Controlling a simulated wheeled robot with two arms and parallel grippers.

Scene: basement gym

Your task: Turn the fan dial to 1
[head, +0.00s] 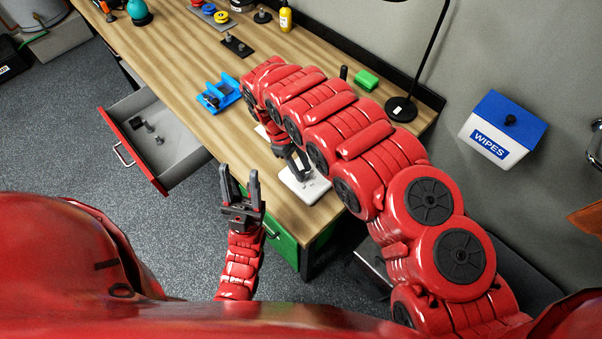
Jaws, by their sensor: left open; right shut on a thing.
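A white control box (318,187) lies flat on the wooden workbench near its front right corner. My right gripper (300,164) reaches down over the box from behind and is shut at its top, on what appears to be the fan dial. The fingers cover the dial, so its pointer and the number it is set to cannot be read. My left gripper (239,180) is open and empty, pointing up in front of the bench edge, to the left of the box and apart from it. No fan is clearly visible.
An open drawer (184,140) with small dark parts juts out at the left. A blue holder (219,94), a green block (367,80) and a black lamp (401,108) stand on the bench (190,72). A wipes box (502,130) hangs on the wall.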

